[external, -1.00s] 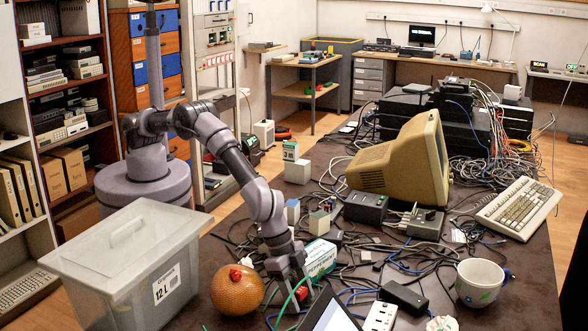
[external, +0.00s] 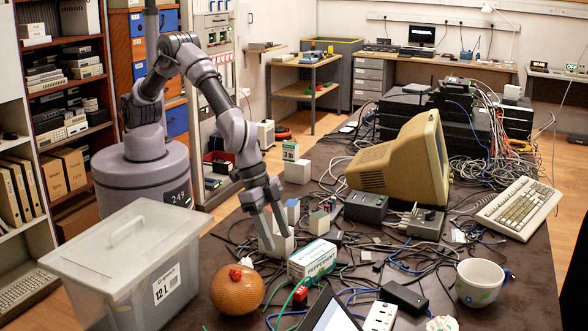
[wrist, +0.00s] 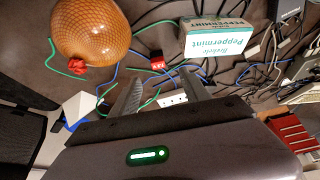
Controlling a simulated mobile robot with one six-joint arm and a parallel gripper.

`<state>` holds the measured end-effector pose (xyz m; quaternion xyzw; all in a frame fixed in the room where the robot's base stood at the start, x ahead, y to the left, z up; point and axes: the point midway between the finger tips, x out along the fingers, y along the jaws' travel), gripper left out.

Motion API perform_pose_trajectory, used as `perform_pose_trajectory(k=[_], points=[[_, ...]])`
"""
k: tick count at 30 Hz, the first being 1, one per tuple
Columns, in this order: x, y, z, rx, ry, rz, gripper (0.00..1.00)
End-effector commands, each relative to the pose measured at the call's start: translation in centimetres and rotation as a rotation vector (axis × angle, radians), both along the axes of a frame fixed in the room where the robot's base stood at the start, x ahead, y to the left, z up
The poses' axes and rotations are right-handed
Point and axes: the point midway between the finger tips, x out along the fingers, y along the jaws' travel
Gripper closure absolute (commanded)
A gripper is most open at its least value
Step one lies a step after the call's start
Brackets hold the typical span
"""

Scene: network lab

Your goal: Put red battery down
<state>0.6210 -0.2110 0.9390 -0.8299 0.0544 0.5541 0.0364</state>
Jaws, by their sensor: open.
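The red battery (external: 300,293) lies on the dark table among cables, right of an orange netted ball and in front of the Peppermint box. My gripper (external: 277,240) is open and empty, fingers pointing down, above and behind the battery. Its two spread fingers also show in the wrist view (wrist: 160,90).
The orange netted ball (external: 237,291) with a red top sits left of the battery. The Peppermint box (external: 312,260) stands behind it. A laptop (external: 329,313) is at the front. A lidded plastic bin (external: 130,285) stands left. Loose cables crowd the table.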

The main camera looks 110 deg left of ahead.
Motion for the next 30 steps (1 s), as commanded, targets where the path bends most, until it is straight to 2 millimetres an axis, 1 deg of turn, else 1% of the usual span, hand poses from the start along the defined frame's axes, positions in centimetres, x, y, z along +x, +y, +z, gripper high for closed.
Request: perform_pose_trajectory(k=[2, 4, 5, 6, 7, 8, 9, 11, 12, 13, 14, 15, 17, 18, 21, 22, 24, 30], points=[[-0.3, 0.5, 1.3, 0.002, -0.004, -0.001, 0.46], [-1.0, 2.2, 4.5, 0.014, -0.018, -0.008, 0.46], [-1.7, 3.4, 6.6, 0.022, -0.026, -0.014, 0.46], [-3.0, 5.5, 9.6, 0.040, -0.038, -0.024, 0.46], [-4.4, 7.2, 12.1, 0.055, -0.048, -0.033, 0.46], [-6.1, 9.0, 14.5, 0.071, -0.056, -0.044, 0.46], [-8.7, 11.5, 17.3, 0.095, -0.067, -0.057, 0.46], [-13.3, 14.9, 20.9, 0.134, -0.082, -0.079, 0.46], [-16.7, 17.1, 22.7, 0.161, -0.091, -0.093, 0.46], [-19.3, 18.6, 23.6, 0.182, -0.097, -0.104, 0.46], [-21.9, 19.9, 24.3, 0.202, -0.101, -0.114, 0.46], [-25.2, 21.3, 24.7, 0.227, -0.107, -0.127, 0.46], [-29.4, 22.9, 24.7, 0.262, -0.110, -0.144, 0.46], [-31.6, 23.7, 24.3, 0.281, -0.112, -0.154, 0.46], [-35.2, 24.8, 23.4, 0.313, -0.112, -0.170, 0.46], [-35.8, 24.9, 23.2, 0.319, -0.112, -0.173, 0.42], [-36.5, 25.1, 22.9, 0.325, -0.110, -0.178, 0.42], [-36.5, 25.1, 22.9, 0.326, -0.110, -0.179, 0.42]])
